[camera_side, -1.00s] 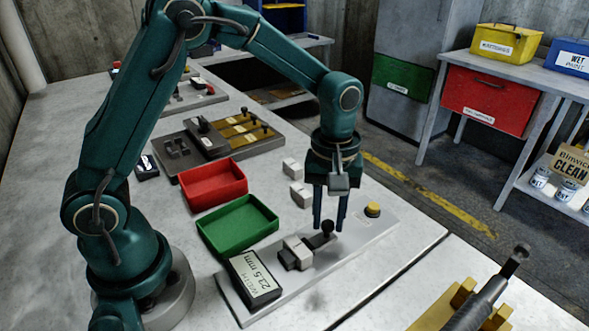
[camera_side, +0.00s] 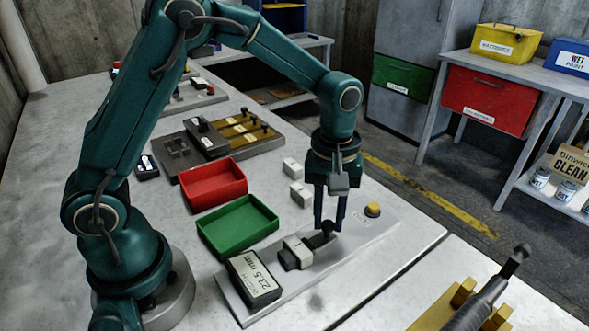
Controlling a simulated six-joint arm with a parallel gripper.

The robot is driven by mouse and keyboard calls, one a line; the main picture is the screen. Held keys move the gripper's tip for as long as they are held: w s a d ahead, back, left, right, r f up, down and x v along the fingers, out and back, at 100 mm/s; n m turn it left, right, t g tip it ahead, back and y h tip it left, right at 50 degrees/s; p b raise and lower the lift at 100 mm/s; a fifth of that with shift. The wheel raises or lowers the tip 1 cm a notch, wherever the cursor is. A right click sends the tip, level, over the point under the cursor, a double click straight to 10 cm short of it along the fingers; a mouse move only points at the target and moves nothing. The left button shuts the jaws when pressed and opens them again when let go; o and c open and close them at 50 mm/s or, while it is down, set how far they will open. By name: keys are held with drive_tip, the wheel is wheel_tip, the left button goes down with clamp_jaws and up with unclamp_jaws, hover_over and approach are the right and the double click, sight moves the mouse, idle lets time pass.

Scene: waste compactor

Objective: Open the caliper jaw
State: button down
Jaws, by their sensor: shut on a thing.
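The caliper sits on a grey base plate (camera_side: 345,254). Its dark slide with a black knob (camera_side: 327,228) lies beside a white block (camera_side: 297,250) that is against the jaw. My gripper (camera_side: 328,226) points straight down over the slide, its two dark blue fingers around the knob and shut on it. The fingers partly hide the knob. A display (camera_side: 254,279) at the plate's left end reads 23.5 mm.
A green tray (camera_side: 238,227) and a red tray (camera_side: 212,185) stand left of the plate. Two white blocks (camera_side: 292,168) (camera_side: 301,194) lie behind it. A dark fixture with yellow strips (camera_side: 235,131) is farther back. A grey cylinder tool (camera_side: 482,302) rests front right.

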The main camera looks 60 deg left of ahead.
idle(0.6)
drive_tip(key=shift+w, duration=1.25)
drive_tip(key=c, duration=0.7)
unclamp_jaws()
drive_tip(key=shift+o, duration=0.2)
drive_tip(key=shift+r, duration=0.1)
drive_tip(key=shift+r, duration=2.5)
